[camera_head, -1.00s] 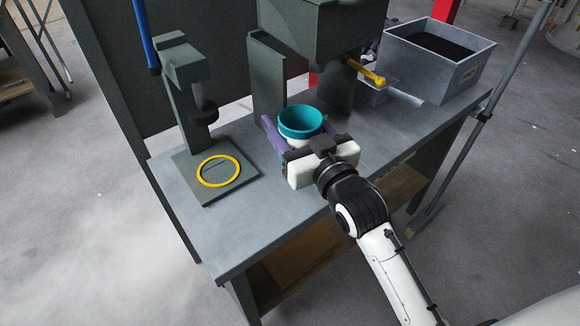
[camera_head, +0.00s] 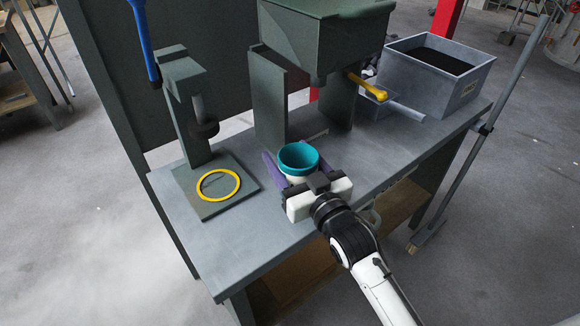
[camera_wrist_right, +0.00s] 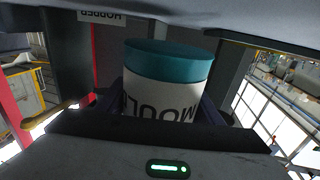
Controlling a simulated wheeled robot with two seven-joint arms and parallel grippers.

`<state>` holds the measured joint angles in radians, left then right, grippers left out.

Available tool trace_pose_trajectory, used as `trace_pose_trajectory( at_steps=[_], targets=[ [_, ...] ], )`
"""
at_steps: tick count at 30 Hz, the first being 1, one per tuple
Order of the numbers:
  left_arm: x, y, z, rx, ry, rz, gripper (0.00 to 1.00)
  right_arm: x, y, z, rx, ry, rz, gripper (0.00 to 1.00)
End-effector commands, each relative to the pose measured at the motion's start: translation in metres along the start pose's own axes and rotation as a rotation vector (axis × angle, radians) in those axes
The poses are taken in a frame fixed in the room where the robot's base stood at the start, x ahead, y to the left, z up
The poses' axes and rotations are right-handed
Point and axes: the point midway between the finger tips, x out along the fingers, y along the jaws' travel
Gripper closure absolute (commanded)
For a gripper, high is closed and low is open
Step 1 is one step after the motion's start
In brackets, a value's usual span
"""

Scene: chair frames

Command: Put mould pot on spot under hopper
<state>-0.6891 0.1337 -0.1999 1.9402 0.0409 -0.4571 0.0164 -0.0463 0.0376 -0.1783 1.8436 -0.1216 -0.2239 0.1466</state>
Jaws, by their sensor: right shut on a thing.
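The mould pot (camera_head: 299,158) has a teal top and a white body. My right gripper (camera_head: 297,168) is shut on it, with a purple finger along each side. In the right wrist view the pot (camera_wrist_right: 165,85) stands between the fingers, its lettering upside down. The dark green hopper (camera_head: 325,40) stands on legs at the back of the bench. The pot is in front of the opening between the hopper's legs, not under it. I cannot tell whether the pot touches the bench. The spot under the hopper is not clearly visible. My left gripper is not in view.
A press stand with a yellow ring (camera_head: 218,185) on its base is left of the pot. A yellow-ended handle (camera_head: 367,87) juts from the hopper's right side. A grey bin (camera_head: 440,75) with dark contents stands at the right. The front left of the grey bench (camera_head: 240,250) is clear.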

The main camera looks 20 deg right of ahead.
Motion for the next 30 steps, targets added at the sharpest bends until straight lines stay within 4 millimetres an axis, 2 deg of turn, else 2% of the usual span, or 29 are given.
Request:
trace_pose_trajectory(
  at_steps=[3, 6, 17, 18, 21, 30],
  targets=[
    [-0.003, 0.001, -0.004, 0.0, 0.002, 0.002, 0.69, 0.0, 0.0, 0.015, 0.001, -0.001, 0.001, 0.67],
    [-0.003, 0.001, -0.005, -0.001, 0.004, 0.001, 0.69, 0.0, 0.0, 0.021, 0.001, 0.002, 0.001, 0.67],
    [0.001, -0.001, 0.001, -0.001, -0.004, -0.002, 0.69, 0.0, 0.0, 0.025, 0.001, 0.003, 0.0, 0.67],
    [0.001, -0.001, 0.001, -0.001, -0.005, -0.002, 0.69, 0.0, 0.0, 0.026, 0.001, 0.001, 0.0, 0.36],
    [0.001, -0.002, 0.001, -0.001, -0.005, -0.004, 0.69, 0.0, 0.0, 0.026, 0.001, 0.001, 0.0, 0.21],
    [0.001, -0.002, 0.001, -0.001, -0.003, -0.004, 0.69, 0.0, 0.0, 0.026, 0.001, 0.001, 0.0, 0.21]
  ],
)
